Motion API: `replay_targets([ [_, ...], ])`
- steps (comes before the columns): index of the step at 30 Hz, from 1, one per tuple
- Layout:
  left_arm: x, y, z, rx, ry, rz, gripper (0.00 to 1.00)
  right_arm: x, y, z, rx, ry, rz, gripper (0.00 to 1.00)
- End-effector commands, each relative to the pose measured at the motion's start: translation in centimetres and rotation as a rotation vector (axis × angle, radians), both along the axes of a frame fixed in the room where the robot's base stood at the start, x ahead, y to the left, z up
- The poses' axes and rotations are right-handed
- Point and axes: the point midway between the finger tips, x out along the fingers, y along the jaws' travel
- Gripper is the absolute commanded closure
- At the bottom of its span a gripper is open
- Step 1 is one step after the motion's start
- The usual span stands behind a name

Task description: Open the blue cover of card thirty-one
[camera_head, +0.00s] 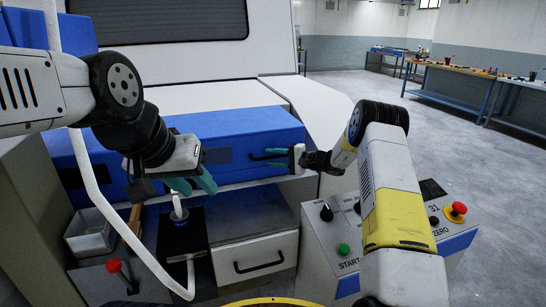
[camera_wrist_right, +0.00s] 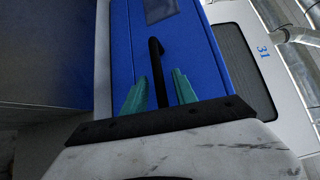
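The blue cover (camera_head: 235,135) is a long blue box front on the white machine, lying closed as far as I can see. A black bar handle (camera_head: 258,157) is on its right part. My right gripper (camera_head: 276,157) is at this handle. In the right wrist view, the handle (camera_wrist_right: 156,60) runs between the teal fingers of my right gripper (camera_wrist_right: 160,92), which stand apart with gaps on both sides. My left gripper (camera_head: 194,181) is in front of the cover's left part, its teal fingers seemingly apart and empty.
A control box (camera_head: 335,235) with a red button (camera_head: 456,210) stands at right. Floor beyond is clear.

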Motion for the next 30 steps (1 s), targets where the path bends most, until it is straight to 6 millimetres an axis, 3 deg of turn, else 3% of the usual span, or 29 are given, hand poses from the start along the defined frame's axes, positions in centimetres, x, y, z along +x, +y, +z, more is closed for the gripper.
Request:
replay_targets([
  [5,0.00,0.00,0.00,0.000,0.000,0.000,0.64,0.00,-0.01,-0.01,0.000,0.000,0.000,0.66],
  [10,0.00,0.00,0.00,0.000,0.000,0.000,0.64,-0.01,-0.02,0.00,0.000,0.000,0.000,0.97],
  [11,0.00,0.00,0.00,0.000,0.000,0.000,0.64,-0.01,-0.02,0.00,0.000,0.000,0.000,1.00],
  [30,0.00,0.00,0.00,0.000,0.000,0.000,0.64,-0.05,-0.02,-0.04,-0.001,0.001,0.001,1.00],
])
